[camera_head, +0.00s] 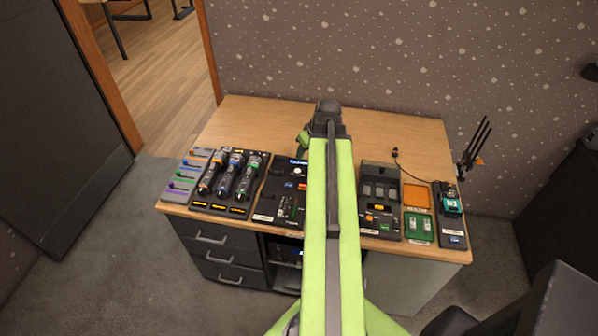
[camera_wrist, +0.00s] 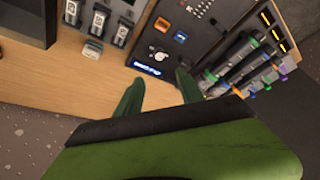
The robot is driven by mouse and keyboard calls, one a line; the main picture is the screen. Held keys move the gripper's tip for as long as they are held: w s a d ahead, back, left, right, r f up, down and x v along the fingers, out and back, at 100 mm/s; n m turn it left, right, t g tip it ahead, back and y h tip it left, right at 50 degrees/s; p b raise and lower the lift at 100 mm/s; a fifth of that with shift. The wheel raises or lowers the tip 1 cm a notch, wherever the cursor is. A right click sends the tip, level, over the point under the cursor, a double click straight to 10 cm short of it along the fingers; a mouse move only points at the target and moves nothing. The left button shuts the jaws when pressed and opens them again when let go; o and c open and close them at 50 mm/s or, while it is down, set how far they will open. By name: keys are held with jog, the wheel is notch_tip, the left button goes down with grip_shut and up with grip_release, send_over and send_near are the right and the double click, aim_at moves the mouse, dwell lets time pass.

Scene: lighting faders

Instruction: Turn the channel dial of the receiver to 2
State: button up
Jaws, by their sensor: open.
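The receiver is a black panel (camera_head: 283,203) in the middle of the desk, partly hidden by my arm in the head view. In the wrist view its black face (camera_wrist: 172,22) shows at the top, with a lit blue display (camera_wrist: 147,68) at the near edge and a pale round dial (camera_wrist: 161,56) beside the display. The dial's setting is too small to read. My gripper (camera_wrist: 160,88) is open and empty, its two green fingers apart and pointing toward the display end. It appears apart from the dial. In the head view my gripper (camera_head: 303,146) is mostly hidden behind my arm, at the receiver's far end.
Handheld microphones (camera_head: 229,177) lie in a black charger left of the receiver, beside a rack with coloured strips (camera_head: 188,176). Right of my arm stand a black battery unit (camera_head: 380,189), an orange pad (camera_head: 417,197) and a green tray (camera_head: 419,227). The back of the desk (camera_head: 260,122) is clear.

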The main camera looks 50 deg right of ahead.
aim_at(297, 170)
jog(key=b+x, duration=1.3)
jog(key=x, duration=0.2)
jog(key=shift+w+f, duration=0.2)
jog(key=shift+r, duration=0.1)
